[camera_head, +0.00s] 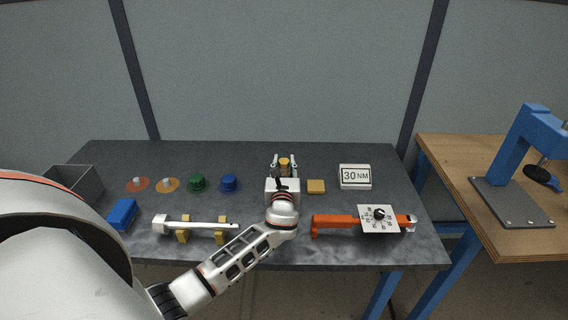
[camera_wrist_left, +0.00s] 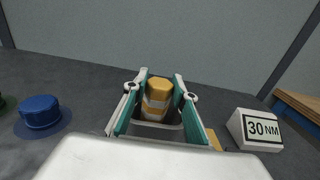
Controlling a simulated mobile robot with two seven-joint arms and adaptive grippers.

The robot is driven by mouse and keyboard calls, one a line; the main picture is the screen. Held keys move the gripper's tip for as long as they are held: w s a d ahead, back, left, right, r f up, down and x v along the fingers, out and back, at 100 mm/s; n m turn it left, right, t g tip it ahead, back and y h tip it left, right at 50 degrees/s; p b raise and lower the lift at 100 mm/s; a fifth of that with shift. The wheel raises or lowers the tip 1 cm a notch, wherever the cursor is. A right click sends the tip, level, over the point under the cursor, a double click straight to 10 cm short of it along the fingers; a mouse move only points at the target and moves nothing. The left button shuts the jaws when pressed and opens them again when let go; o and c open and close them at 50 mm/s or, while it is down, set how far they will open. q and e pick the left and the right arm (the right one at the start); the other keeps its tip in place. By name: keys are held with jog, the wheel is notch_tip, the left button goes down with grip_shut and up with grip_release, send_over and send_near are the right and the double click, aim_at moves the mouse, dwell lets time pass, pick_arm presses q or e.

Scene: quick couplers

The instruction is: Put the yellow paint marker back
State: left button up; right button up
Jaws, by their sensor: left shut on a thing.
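The yellow paint marker (camera_head: 284,164) shows as a yellow hexagonal piece with a pale band between the fingers of my left gripper (camera_head: 284,158). In the left wrist view the marker (camera_wrist_left: 157,96) stands between the two teal-lined fingers (camera_wrist_left: 161,80), which are shut on it. Its lower end is hidden by a dark grey rim and the gripper body, so I cannot tell whether it touches the table. My right gripper is not in view.
A 30 NM sign (camera_head: 355,177) stands to the right. Green (camera_head: 197,182) and blue (camera_head: 229,183) caps, a blue block (camera_head: 122,214) and a grey bin (camera_head: 78,180) are left.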

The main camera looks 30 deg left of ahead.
pick_arm(q)
jog(key=shift+f, duration=0.1)
jog(key=o, duration=1)
jog(key=shift+o, duration=0.5)
jog(key=shift+f+b, duration=0.15)
jog(key=shift+b, duration=0.3)
jog(key=v, duration=0.6)
jog(key=shift+s+d, duration=0.15)
jog(key=shift+s, duration=0.1)
notch_tip(320, 180, up, 8)
jog(key=p, duration=0.2)
jog(key=shift+s+d, duration=0.2)
jog(key=shift+s, duration=0.2)
